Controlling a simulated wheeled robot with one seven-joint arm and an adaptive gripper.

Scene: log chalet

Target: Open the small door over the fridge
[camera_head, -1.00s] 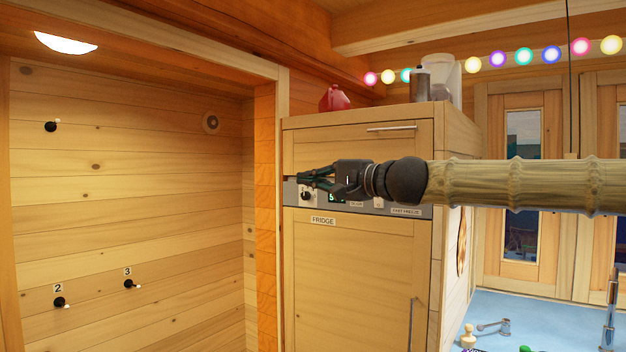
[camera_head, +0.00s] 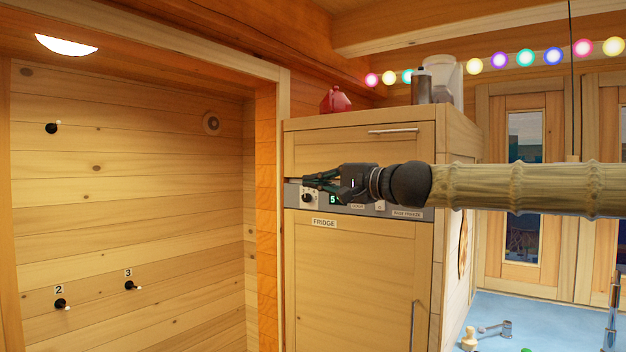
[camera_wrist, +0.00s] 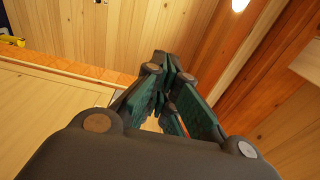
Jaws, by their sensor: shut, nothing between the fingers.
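The small door (camera_head: 350,146) over the fridge is a light wooden panel with a horizontal metal bar handle (camera_head: 393,130) near its top right. It looks shut. Below it are the control strip and the tall fridge door (camera_head: 355,270) with its label. My gripper (camera_head: 306,182) is shut and empty. It points left in front of the lower part of the small door and the top of the control strip, below and to the left of the handle. The wrist view shows its fingers (camera_wrist: 164,90) together. I cannot tell whether it touches the panel.
A red jug (camera_head: 335,99), a dark bottle (camera_head: 421,87) and a clear container stand on top of the cabinet.

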